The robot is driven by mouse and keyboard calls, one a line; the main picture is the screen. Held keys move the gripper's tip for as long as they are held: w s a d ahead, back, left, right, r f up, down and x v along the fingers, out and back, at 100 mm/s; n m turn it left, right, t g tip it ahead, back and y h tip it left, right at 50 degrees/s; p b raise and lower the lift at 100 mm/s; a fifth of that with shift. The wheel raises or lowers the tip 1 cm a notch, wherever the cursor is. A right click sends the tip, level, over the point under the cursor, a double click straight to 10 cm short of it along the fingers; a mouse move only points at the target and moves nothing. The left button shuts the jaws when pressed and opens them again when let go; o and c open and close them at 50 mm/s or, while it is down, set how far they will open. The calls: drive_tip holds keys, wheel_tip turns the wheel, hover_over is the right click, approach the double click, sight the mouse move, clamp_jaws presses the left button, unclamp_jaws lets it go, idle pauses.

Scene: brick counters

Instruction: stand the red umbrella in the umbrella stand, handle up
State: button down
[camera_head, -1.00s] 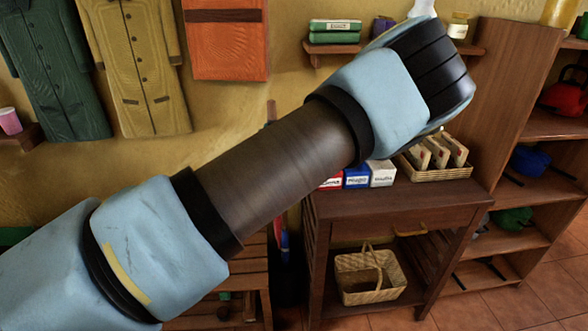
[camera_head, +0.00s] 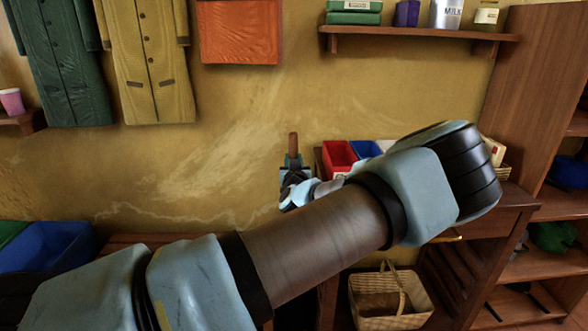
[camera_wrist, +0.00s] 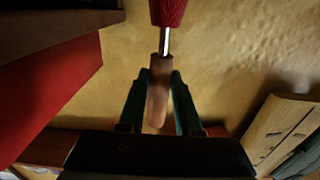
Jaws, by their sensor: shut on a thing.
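The red umbrella (camera_wrist: 168,10) shows at the top of the wrist view: part of its red canopy, a short bare metal shaft and a brown wooden handle (camera_wrist: 157,100). My gripper (camera_wrist: 159,78) has its green fingers on both sides of the handle and is shut on it. In the head view my gripper (camera_head: 293,165) is small, beyond my forearm, with the brown handle (camera_head: 293,143) sticking up above it. The canopy is hidden in the head view. I cannot make out the umbrella stand; my arm covers the low middle area.
A dark wooden cabinet (camera_head: 470,222) stands right of my gripper, with red and blue boxes (camera_head: 340,157) on top and a wicker basket (camera_head: 390,298) below. A wall shelf (camera_head: 420,37) and coats (camera_head: 145,60) hang behind. A blue bin (camera_head: 50,247) is at left.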

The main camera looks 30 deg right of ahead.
drive_tip(key=shift+f+b, duration=1.9)
drive_tip(key=shift+f, duration=1.2)
drive_tip(key=shift+f+b, duration=7.3)
drive_tip(key=shift+f, duration=2.05)
drive_tip(key=c, duration=0.5)
unclamp_jaws()
drive_tip(key=shift+s+a+f, duration=0.1)
drive_tip(key=v, duration=1)
drive_tip(key=shift+s+a+p, duration=0.1)
drive_tip(key=shift+s+p, duration=0.15)
drive_tip(key=shift+p, duration=0.05)
